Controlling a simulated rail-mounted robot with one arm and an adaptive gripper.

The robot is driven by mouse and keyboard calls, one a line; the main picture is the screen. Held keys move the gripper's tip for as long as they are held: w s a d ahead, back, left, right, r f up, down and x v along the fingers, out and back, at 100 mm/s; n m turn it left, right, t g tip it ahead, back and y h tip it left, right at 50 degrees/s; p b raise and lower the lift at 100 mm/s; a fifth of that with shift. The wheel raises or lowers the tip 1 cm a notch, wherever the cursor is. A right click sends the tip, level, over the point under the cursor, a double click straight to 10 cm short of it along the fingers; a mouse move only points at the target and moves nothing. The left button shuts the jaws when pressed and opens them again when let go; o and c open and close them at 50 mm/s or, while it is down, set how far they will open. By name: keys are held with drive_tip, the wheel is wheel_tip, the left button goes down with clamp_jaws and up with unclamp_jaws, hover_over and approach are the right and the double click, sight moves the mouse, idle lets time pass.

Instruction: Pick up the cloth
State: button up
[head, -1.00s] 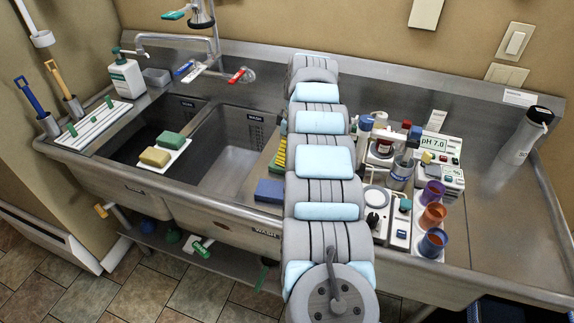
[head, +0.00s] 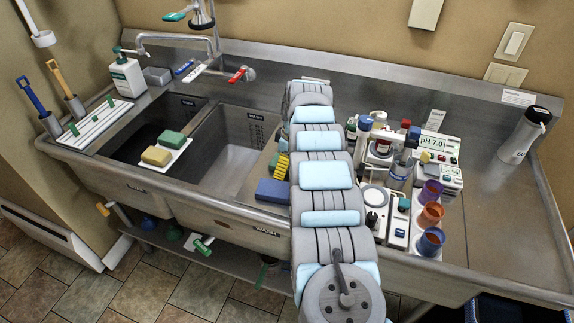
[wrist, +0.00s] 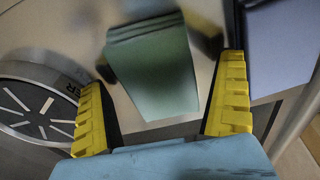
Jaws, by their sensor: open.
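A green folded cloth (wrist: 152,72) with layered edges shows in the wrist view, lying on a light surface. My gripper (wrist: 166,72) is open, with one ridged yellow finger on each side of the cloth in the picture. I cannot tell how high the fingers are above the surface. In the head view my arm hides most of the gripper; one yellow finger (head: 282,166) shows at the arm's left edge. A bit of green beside that finger may be the cloth.
A blue block (head: 273,190) lies by the sink's front edge, left of my arm. A round, slotted dark disc (wrist: 35,105) is left of the gripper in the wrist view. Orange and purple cups (head: 431,214) and a pH meter (head: 440,146) stand to the right.

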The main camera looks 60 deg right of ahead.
drive_tip(key=c, duration=1.1)
